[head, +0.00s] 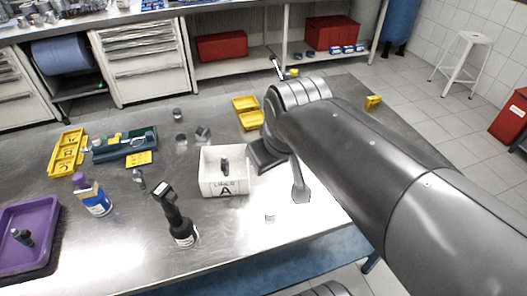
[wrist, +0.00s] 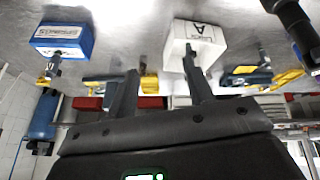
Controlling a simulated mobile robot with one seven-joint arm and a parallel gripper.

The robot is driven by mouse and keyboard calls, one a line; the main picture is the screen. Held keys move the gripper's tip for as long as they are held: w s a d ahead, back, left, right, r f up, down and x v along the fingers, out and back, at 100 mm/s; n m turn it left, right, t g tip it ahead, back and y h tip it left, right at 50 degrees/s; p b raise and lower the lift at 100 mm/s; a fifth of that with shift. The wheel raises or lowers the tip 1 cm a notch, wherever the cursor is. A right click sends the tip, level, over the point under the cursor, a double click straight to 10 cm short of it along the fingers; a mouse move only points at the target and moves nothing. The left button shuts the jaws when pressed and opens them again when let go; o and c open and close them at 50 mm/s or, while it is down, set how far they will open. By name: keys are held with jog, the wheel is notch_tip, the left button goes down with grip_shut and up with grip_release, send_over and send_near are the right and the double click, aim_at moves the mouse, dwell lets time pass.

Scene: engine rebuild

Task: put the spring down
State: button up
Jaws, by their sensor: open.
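My gripper (wrist: 161,62) is open in the wrist view, with its two dark fingers apart and nothing visible between them. The wrist view is upside down. A blue box with a white label (wrist: 62,40) shows in the wrist view and is hidden in the head view. A white box marked A (head: 223,188) holds a dark piece.
A dark bottle (head: 184,232), a blue-and-white bottle (head: 95,200) and a purple tray (head: 50,210) stand left. Yellow trays (head: 67,153) and small metal parts lie behind. A yellow bin (head: 250,121) stands behind the white box. Bare table lies around the pale piece.

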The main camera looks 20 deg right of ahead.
jog(key=shift+s+a+f+m+t, duration=0.15)
jog(key=shift+s+f+m, duration=0.15)
jog(key=shift+s+m, duration=0.4)
jog(key=shift+s+a+f+m+t, duration=0.2)
jog(key=shift+s+m, duration=0.3)
jog(key=shift+s, duration=0.35)
